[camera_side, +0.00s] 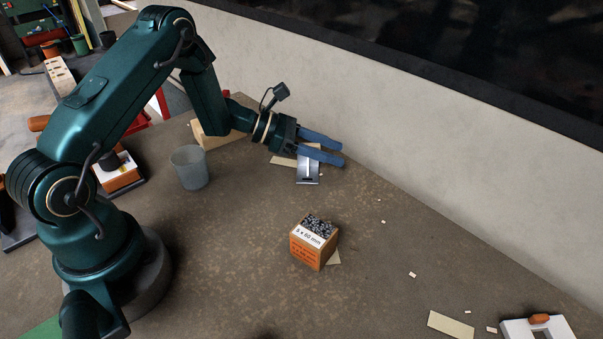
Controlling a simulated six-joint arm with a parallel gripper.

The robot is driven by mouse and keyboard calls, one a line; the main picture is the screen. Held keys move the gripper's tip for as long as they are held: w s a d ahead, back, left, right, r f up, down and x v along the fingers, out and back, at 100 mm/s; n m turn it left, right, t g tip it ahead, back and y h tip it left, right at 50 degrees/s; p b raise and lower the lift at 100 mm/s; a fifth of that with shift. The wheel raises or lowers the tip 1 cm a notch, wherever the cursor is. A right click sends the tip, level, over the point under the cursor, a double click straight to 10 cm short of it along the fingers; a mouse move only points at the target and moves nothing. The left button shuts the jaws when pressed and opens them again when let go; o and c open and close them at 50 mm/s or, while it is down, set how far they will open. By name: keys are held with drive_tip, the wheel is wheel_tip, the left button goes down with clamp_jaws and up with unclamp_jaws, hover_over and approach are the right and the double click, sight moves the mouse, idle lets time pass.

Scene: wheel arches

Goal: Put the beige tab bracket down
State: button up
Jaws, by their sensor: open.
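My gripper (341,153) is open, its two blue fingers pointing right, low over the bench near the wall. Just beneath the fingers is a pale grey metal plate (308,174) with a raised part, and a flat beige piece (283,161) shows beside it to the left. The fingers cover part of both. I cannot tell for certain which of these is the beige tab bracket, or whether the fingers touch either. Nothing shows clearly clamped between the fingers.
An orange-brown box of screws (313,245) stands mid-bench, and a grey cup (190,167) stands left of the gripper. A wooden block (215,137) lies behind my wrist. A beige strip (450,324) and a white part (537,328) lie front right. The right bench is mostly clear.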

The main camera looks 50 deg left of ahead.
drive_tip(key=shift+a+r, duration=0.1)
drive_tip(key=shift+r, duration=0.1)
drive_tip(key=v, duration=1.1)
drive_tip(key=shift+s+a, duration=0.2)
drive_tip(key=shift+s, duration=0.05)
drive_tip(key=shift+s+d+r, duration=0.1)
drive_tip(key=shift+r, duration=0.1)
drive_tip(key=s+d+r+m+g, duration=0.6)
drive_tip(key=s+d+m, duration=0.2)
drive_tip(key=d+m, duration=0.35)
drive_tip(key=s+a+r+m+t+y, duration=0.2)
drive_tip(key=s+m+y, duration=0.7)
drive_tip(key=m, duration=0.6)
drive_tip(key=shift+s+a+r, duration=0.4)
drive_tip(key=shift+s+r, duration=0.1)
drive_tip(key=shift+s, duration=0.1)
